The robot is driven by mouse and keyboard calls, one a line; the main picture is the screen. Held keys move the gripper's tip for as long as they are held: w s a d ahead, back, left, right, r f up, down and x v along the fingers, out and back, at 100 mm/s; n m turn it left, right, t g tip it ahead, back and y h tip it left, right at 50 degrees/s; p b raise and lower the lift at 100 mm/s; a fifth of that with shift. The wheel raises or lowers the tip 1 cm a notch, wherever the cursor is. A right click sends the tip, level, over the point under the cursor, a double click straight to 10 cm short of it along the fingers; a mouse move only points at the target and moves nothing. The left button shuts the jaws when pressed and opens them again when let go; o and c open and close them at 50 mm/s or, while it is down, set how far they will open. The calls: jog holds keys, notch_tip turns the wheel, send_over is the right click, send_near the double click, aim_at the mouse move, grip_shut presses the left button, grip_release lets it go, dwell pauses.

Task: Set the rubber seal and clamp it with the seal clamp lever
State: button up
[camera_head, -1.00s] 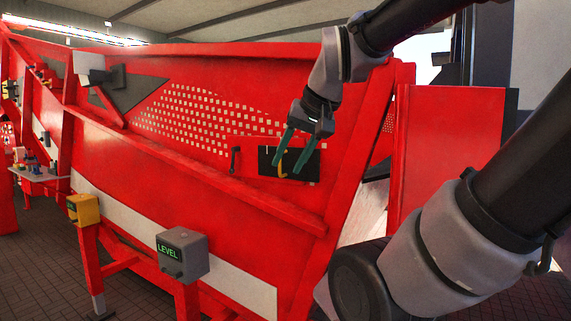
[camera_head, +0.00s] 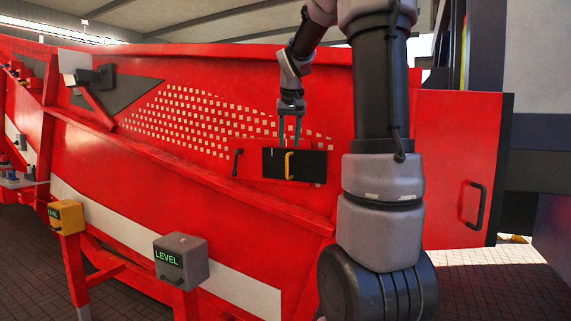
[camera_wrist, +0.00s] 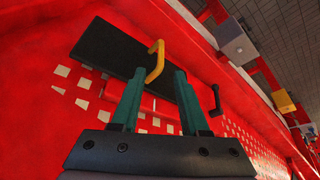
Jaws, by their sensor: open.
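The black rectangular panel (camera_head: 312,165), which may be the rubber seal, lies against the red machine wall with a yellow handle (camera_head: 289,165) on it. Both also show in the wrist view, the panel (camera_wrist: 112,48) and the handle (camera_wrist: 156,62). A small dark lever (camera_head: 237,162) is on the wall just left of the panel; it is at the right in the wrist view (camera_wrist: 216,100). I cannot tell which is the seal clamp lever. My gripper (camera_head: 290,141) has green fingers, open and empty, close above the handle. In the wrist view the fingertips (camera_wrist: 158,75) are near the handle, apparently not around it.
A grey LEVEL box (camera_head: 181,258) and a yellow box (camera_head: 66,216) stand on red posts at the lower left. A red door (camera_head: 455,150) with a black handle (camera_head: 473,205) is at the right. A red ledge (camera_head: 190,172) runs below the perforated wall.

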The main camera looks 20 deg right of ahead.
aim_at(287, 158)
jog(key=x, duration=0.8)
jog(key=shift+w+f, duration=0.15)
jog(key=shift+f, duration=0.15)
grip_shut()
dwell(1.0)
